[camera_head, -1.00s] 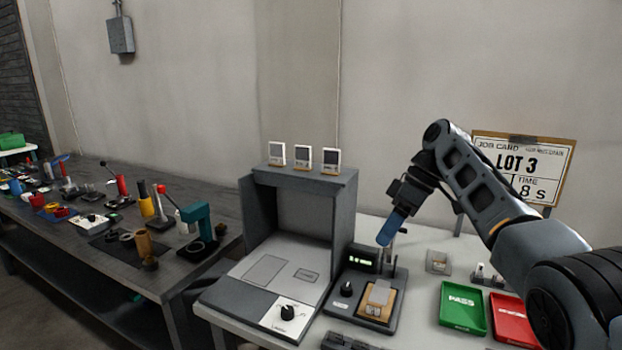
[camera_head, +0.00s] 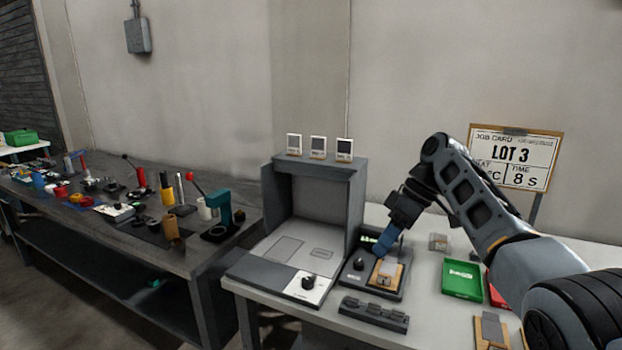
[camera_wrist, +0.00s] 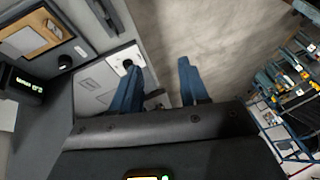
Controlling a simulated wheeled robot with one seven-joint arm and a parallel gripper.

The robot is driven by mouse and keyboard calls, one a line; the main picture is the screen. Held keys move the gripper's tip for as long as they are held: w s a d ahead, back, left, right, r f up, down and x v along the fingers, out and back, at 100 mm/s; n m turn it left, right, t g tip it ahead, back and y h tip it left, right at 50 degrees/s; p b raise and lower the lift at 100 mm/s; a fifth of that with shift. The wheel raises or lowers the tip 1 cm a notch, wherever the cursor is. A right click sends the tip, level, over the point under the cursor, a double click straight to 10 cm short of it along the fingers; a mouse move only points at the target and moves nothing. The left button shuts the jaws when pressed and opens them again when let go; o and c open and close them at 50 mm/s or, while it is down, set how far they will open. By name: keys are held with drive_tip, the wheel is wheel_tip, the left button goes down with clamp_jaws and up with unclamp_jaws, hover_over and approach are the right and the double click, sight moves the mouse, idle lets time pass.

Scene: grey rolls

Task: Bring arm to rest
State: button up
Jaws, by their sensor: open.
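My gripper (camera_head: 384,245) hangs over the white bench (camera_head: 255,293), in front of the small dark device with a green display (camera_head: 368,241). In the wrist view its two blue fingers (camera_wrist: 160,85) stand apart with nothing between them. The arm is bent, with its elbow raised at the right of the head view. The device holds a tan and grey plate (camera_head: 387,274) just below and beside the fingers in the picture. I cannot tell the exact gap between the fingers and the device.
A grey open-fronted booth (camera_head: 314,210) stands left of the device. A green tray (camera_head: 461,280) and a red tray (camera_head: 497,297), partly hidden by my arm, lie to the right. A job card stand (camera_head: 514,157) is behind. A cluttered dark bench (camera_head: 130,240) is at left.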

drive_tip(key=s+a+f+m+t+b, duration=0.1)
drive_tip(key=s+f, duration=0.2)
drive_tip(key=f, duration=0.6)
drive_tip(key=s+a+f+m+t+b, duration=0.1)
drive_tip(key=s+f+m+t, duration=0.15)
drive_tip(key=f, duration=0.55)
drive_tip(key=s+a+f+m+b, duration=0.1)
drive_tip(key=s+f, duration=0.2)
drive_tip(key=f, duration=0.6)
drive_tip(key=s+f+m+t+h+b, duration=0.2)
drive_tip(key=s+f+m+t, duration=0.15)
drive_tip(key=s+f, duration=1.05)
drive_tip(key=s+d+r+m+t+h+b, duration=0.1)
drive_tip(key=s+d+r+m+t, duration=0.15)
drive_tip(key=s, duration=0.85)
drive_tip(key=s+d+r+m+t+h+b, duration=0.1)
drive_tip(key=s+d+r+t, duration=0.15)
drive_tip(key=s, duration=0.95)
drive_tip(key=s+d+r+t+b, duration=0.1)
drive_tip(key=s+d+r, duration=0.1)
drive_tip(key=s+r, duration=0.5)
drive_tip(key=s+d+r+t+h+b, duration=0.1)
drive_tip(key=s+r+t, duration=0.1)
drive_tip(key=s+r, duration=0.5)
wheel_tip(320, 180, up, 6)
drive_tip(key=shift+d+f+t+h+b, duration=0.25)
drive_tip(key=shift+d+t+h+b, duration=0.05)
drive_tip(key=shift+d+b, duration=0.1)
